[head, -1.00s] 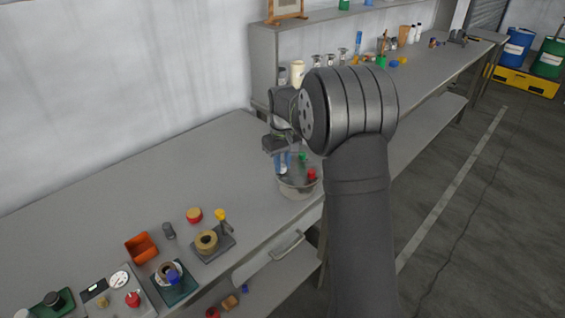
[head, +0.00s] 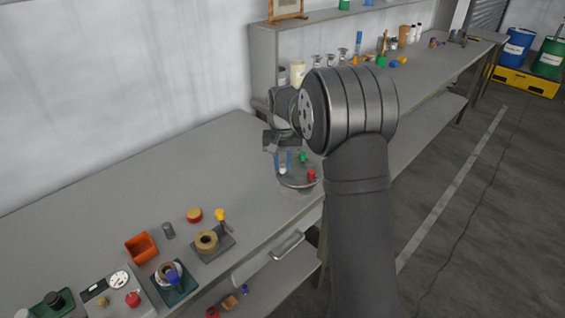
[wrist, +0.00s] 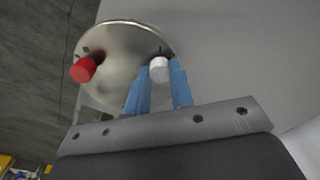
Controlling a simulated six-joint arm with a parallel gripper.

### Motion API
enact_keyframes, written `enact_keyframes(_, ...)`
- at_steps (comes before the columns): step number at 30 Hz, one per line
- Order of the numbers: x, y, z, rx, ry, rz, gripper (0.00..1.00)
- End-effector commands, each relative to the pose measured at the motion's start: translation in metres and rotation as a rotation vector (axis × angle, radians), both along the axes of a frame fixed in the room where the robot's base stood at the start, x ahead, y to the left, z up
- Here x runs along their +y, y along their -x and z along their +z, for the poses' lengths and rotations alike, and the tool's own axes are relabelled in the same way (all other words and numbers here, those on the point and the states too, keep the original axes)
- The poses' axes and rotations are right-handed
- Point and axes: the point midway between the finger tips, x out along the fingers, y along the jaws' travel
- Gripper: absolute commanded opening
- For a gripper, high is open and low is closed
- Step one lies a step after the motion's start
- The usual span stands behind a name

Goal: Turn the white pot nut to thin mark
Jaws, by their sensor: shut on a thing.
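A round metal pot (head: 297,184) stands near the front edge of the bench; its shiny top (wrist: 125,75) fills the upper left of the wrist view. The white pot nut (wrist: 159,70) sits on that top between the two blue fingers of my gripper (wrist: 160,72). My gripper is shut on it. In the head view the blue fingers (head: 283,160) point down at the white nut (head: 283,171). A small dark line shows just behind the nut in the wrist view; whether it is the thin mark I cannot tell.
A red nut (wrist: 84,69) stands on the same top, left of my fingers. A green nut (head: 302,156) is close behind my gripper in the head view. Orange bin (head: 141,246) and other small parts lie at the front left. The bench's middle left is clear.

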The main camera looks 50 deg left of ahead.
Motion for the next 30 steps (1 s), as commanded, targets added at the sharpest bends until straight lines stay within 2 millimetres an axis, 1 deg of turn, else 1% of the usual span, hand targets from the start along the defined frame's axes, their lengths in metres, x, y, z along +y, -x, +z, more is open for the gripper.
enact_keyframes(12,0.001,-0.001,0.001,-0.003,-0.004,-0.007,0.00)
enact_keyframes(13,0.001,-0.001,0.001,-0.003,-0.004,-0.007,0.27)
enact_keyframes(15,0.001,-0.001,0.001,-0.002,-0.004,-0.006,0.41)
enact_keyframes(16,0.001,-0.001,0.001,-0.002,-0.004,-0.006,0.43)
enact_keyframes(25,0.000,0.000,0.002,-0.002,-0.002,-0.006,0.43)
enact_keyframes(28,0.001,0.000,0.010,-0.001,-0.003,-0.006,0.43)
enact_keyframes(30,0.001,-0.001,0.021,-0.003,-0.004,-0.006,0.43)
